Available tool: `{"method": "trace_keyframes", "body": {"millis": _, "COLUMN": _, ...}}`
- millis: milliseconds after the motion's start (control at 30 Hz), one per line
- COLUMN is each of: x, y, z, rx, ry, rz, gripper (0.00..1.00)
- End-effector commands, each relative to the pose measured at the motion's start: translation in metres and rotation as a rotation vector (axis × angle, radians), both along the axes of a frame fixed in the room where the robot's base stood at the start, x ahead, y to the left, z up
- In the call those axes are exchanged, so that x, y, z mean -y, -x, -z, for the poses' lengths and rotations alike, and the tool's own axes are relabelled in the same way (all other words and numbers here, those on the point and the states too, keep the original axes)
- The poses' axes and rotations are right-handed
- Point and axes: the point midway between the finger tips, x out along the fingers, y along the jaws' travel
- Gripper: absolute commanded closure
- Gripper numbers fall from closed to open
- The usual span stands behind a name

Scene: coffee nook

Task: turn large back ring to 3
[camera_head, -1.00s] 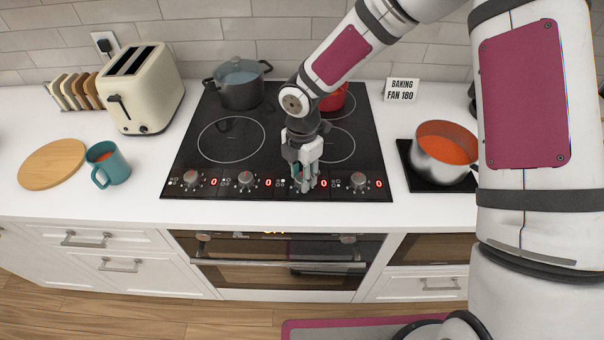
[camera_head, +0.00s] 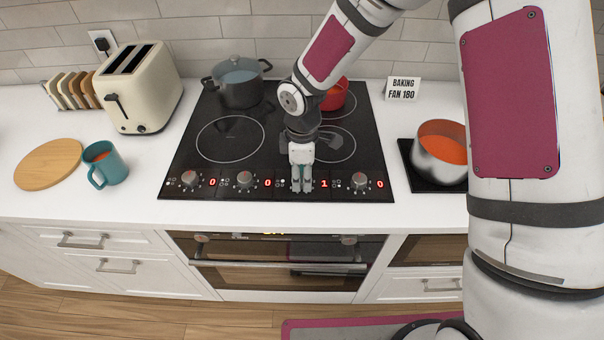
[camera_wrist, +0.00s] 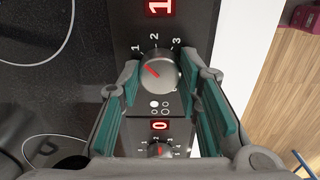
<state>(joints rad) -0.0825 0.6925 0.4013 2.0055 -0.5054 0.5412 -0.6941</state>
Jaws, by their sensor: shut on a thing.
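The black hob (camera_head: 190,165) has a row of several knobs along its front edge. My gripper (camera_head: 302,187) points down at the third knob from the left and covers most of it in the head view. In the wrist view its teal-padded fingers are closed on both sides of this silver knob (camera_wrist: 165,79). The knob's red mark points towards the printed 1, and the red display (camera_wrist: 159,6) beside it reads 1. The other displays in the head view read 0. A grey pot (camera_head: 240,88) and a red pot (camera_head: 335,96) stand at the back of the hob.
A toaster (camera_head: 140,90), a teal mug (camera_head: 106,165) and a round board (camera_head: 48,164) are on the left. The neighbouring knob (camera_wrist: 160,149) is close by.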

Motion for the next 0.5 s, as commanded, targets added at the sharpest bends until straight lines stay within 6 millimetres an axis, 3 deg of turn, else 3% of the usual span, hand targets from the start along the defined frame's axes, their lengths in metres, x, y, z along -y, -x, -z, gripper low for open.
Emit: {"method": "trace_keyframes", "body": {"millis": 500, "x": -0.0004, "y": -0.0004, "z": -0.0003, "rx": 0.002, "ry": 0.0, "rz": 0.49, "gripper": 0.96}}
